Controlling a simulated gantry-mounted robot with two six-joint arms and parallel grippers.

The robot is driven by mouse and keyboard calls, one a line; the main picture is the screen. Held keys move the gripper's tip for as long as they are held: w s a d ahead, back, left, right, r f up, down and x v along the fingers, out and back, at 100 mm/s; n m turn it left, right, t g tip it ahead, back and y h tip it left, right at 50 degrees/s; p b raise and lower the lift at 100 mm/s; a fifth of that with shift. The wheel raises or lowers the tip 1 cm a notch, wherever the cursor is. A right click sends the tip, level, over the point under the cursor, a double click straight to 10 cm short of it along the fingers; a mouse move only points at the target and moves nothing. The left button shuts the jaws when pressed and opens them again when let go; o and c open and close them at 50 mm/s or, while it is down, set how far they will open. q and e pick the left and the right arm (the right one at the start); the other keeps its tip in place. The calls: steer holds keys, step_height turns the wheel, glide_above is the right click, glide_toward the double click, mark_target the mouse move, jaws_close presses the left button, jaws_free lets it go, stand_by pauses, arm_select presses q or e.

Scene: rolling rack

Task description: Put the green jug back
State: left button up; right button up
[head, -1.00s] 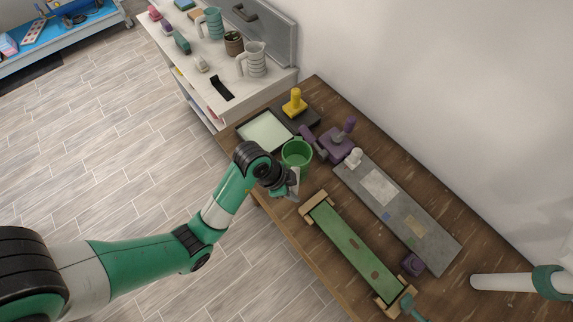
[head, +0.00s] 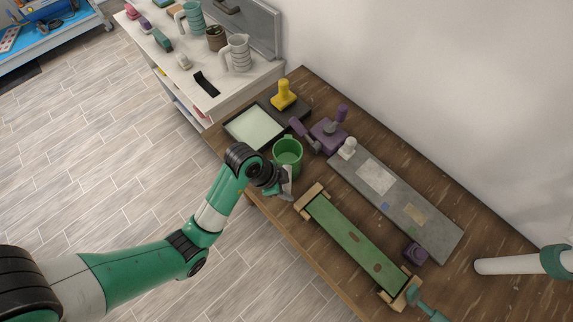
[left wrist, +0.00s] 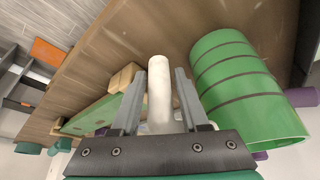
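The green jug (head: 288,164) stands upright on the wooden table, just beyond my left gripper (head: 286,188). In the left wrist view, which is upside down, the jug (left wrist: 238,85) is a large green cylinder with dark bands, beside the right-hand finger and outside the grip. My left gripper (left wrist: 158,105) has its two grey fingers apart. A white rod (left wrist: 160,95) shows between them with narrow gaps; I cannot tell whether it touches them. My right gripper does not show.
A white shelf (head: 213,98) at the upper left carries a teal jug (head: 193,20) and a white jug (head: 238,53). A pale tray (head: 254,128), a purple press (head: 327,135), a grey board (head: 400,200) and a long green board (head: 355,243) crowd the table.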

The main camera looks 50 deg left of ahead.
arm_select(q)
steer(key=shift+r, duration=0.1)
steer(key=shift+r+p, duration=0.3)
steer(key=p+v, duration=0.8)
steer(key=v, duration=0.3)
steer(key=shift+s+r, duration=0.15)
steer(key=shift+r, duration=0.15)
steer(key=shift+a, duration=0.1)
